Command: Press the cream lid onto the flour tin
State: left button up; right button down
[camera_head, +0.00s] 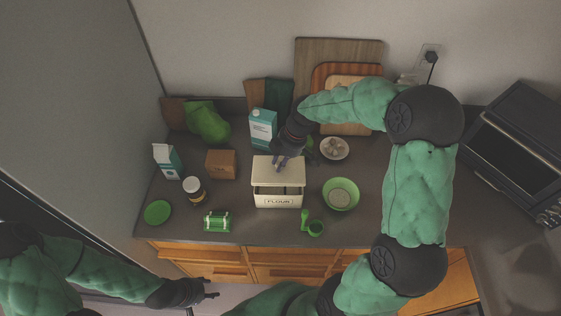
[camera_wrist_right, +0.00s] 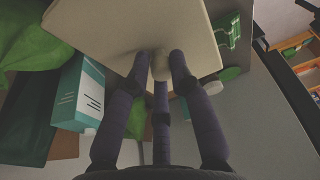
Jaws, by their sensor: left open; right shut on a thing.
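The flour tin (camera_head: 279,201) is a cream box marked FLOUR, standing on the dark counter. The cream lid (camera_head: 276,172) is over the back part of the tin's top, and the tin's opening shows in front of it. In the right wrist view the lid (camera_wrist_right: 120,22) fills the upper part. My right gripper (camera_head: 281,163) is shut on the lid's knob (camera_wrist_right: 161,66), its fingers around it. Whether the lid touches the tin's back rim is hidden. My left gripper (camera_head: 213,290) is open and empty, low in front of the counter, away from the tin.
A brown box (camera_head: 221,164), a jar (camera_head: 193,188) and a green-and-white striped item (camera_head: 217,221) stand left of the tin. A green bowl (camera_head: 341,194) and a green scoop (camera_head: 314,227) are to its right. A blue carton (camera_head: 263,128) stands behind.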

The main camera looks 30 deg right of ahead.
aim_at(284, 168)
jog(key=shift+f, duration=0.1)
jog(key=shift+f+b, duration=2.7)
jog(key=shift+f, duration=0.45)
jog(key=shift+s+f+b, duration=0.1)
jog(key=shift+f+b, duration=0.2)
jog(key=shift+f, duration=0.1)
jog(key=c, duration=1)
grip_release()
jog(key=shift+r, duration=0.2)
jog(key=shift+d+r, duration=0.15)
jog(key=shift+r, duration=0.2)
jog(key=v, duration=1.1)
